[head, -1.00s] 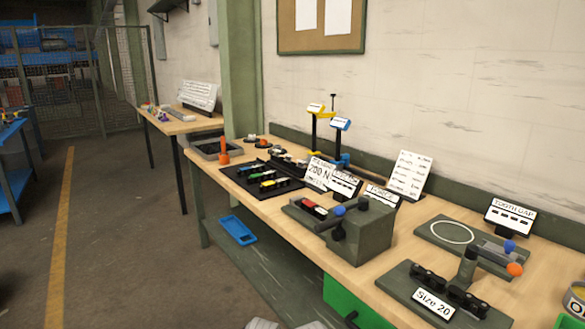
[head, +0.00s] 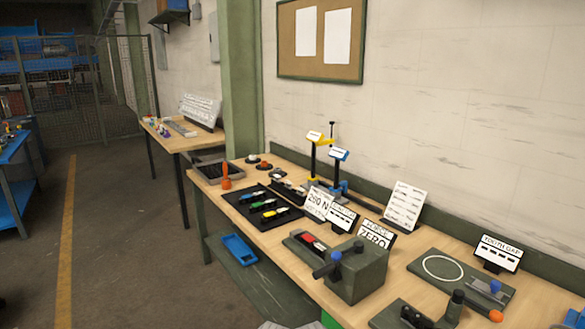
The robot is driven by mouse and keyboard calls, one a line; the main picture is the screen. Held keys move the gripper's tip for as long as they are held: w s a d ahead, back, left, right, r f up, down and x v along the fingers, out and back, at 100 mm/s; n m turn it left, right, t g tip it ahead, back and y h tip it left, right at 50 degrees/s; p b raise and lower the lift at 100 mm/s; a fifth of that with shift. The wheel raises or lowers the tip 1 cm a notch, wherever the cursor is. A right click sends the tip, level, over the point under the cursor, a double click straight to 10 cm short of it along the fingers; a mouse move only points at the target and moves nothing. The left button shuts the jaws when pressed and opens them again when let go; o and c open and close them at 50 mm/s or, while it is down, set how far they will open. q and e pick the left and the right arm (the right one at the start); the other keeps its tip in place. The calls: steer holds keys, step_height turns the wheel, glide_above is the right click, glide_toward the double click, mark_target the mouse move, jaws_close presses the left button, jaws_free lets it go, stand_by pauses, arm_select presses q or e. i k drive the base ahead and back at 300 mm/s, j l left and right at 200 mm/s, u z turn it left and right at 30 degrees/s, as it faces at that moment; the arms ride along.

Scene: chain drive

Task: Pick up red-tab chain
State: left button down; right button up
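A dark piece with a red tab (head: 312,241) lies on the grey bench fixture (head: 357,277), at the left of its block. It looks like the red-tab chain, though its links are too small to make out. Neither of my grippers shows in the head view. Whether they are open or shut is hidden.
The fixture has a dark handle and a blue knob (head: 335,256). A tooth-gap plate (head: 425,281) lies to the right, and yellow and blue stands (head: 335,172) rise behind. A grey tray (head: 240,181) is at the far end. Bare wood shows along the front edge.

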mark_target(310, 243)
steer(key=i+j+z, duration=0.1)
steer(key=z, duration=0.3)
steer(key=i+j+z, duration=0.1)
steer(key=z, duration=0.25)
steer(key=i+j+z, duration=0.15)
steer(key=j, duration=0.4)
steer(key=i+j+z, duration=0.15)
steer(key=j, duration=0.35)
steer(key=j+z, duration=0.15)
steer(key=j, duration=0.4)
steer(key=i, duration=0.05)
